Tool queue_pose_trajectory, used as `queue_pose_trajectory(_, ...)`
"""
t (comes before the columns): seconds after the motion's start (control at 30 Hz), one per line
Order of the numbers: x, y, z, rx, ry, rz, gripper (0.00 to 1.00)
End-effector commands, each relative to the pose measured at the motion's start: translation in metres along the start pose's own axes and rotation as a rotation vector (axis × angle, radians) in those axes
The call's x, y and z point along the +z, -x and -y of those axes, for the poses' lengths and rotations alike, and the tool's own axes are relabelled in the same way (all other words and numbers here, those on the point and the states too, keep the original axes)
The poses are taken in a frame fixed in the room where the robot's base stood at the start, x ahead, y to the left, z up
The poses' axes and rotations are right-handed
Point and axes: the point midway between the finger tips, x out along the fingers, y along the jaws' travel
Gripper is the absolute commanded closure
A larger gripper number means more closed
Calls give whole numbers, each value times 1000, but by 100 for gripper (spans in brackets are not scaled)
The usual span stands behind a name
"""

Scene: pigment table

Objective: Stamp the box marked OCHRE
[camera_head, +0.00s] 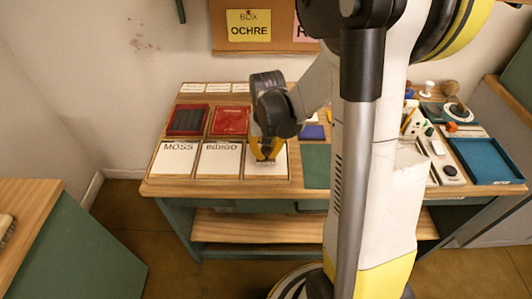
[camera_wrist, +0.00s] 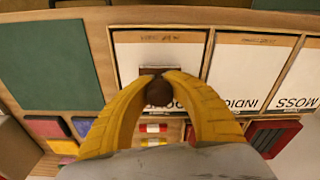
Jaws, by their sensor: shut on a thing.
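My gripper (camera_head: 266,158) is over the rightmost of three white-fronted boxes on the table. In the wrist view my gripper (camera_wrist: 160,82) is shut on the round brown knob of a stamp (camera_wrist: 159,94). The stamp's flat base shows just beyond the fingertips, over the white face of that box (camera_wrist: 135,52); whether it touches cannot be told. Fingers and knob hide most of this box's lettering. The box marked INDIGO (camera_head: 219,158) is beside it, and the box marked MOSS (camera_head: 173,158) is at the far left. A yellow card (camera_head: 248,26) reads BOX OCHRE.
A green mat (camera_head: 316,166) lies right of the boxes. A blue tray (camera_head: 488,160) and several small tools are at the right. My arm hides part of the table.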

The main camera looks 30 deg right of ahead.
Motion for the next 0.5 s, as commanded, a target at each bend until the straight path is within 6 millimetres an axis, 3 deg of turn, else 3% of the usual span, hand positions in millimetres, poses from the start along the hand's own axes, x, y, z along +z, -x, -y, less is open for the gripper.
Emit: queue_pose_trajectory(0.5,0,-4,0,0,0,0,100)
